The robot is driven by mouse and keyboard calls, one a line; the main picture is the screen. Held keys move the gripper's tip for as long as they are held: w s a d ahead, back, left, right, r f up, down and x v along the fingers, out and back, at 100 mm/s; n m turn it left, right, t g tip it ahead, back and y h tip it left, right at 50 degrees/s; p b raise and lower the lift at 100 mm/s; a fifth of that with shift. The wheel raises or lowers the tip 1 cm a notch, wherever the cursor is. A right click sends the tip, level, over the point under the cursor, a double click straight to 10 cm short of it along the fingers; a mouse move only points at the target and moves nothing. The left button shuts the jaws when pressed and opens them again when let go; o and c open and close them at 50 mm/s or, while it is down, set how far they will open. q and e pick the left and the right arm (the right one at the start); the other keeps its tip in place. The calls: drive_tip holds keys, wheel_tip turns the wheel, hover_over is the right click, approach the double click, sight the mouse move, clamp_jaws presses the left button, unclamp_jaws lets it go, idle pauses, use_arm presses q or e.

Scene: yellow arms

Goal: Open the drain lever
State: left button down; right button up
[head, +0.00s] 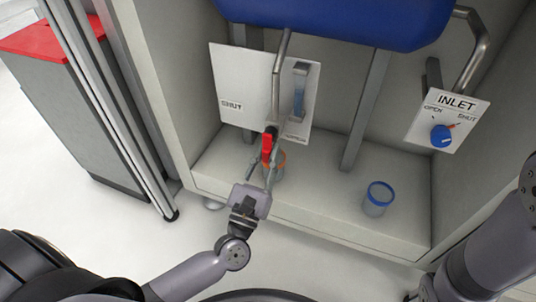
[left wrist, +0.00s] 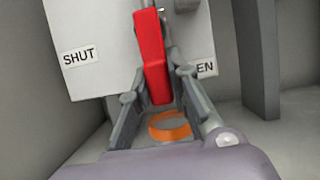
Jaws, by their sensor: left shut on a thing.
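The red drain lever (head: 267,147) hangs nearly straight down at the lower end of a bent grey pipe (head: 281,75). Behind it is a white plate (head: 240,85) with SHUT at its left and a partly hidden label at its right. In the left wrist view the lever (left wrist: 153,60) stands between the SHUT label (left wrist: 81,57) and a label whose visible letters are EN (left wrist: 205,69). My left gripper (head: 262,171) reaches up from below and is shut on the lever, one finger on each side. My right arm shows at the right edge, its gripper out of view.
An orange-rimmed cup (head: 280,168) stands behind the gripper, partly hidden. A blue-rimmed cup (head: 378,197) stands on the cabinet floor to the right. The blue tank (head: 335,20) hangs above. The INLET plate (head: 450,118) with a blue knob is at the right.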

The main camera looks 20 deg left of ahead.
use_arm(q)
drive_tip(key=c, duration=1.5)
unclamp_jaws()
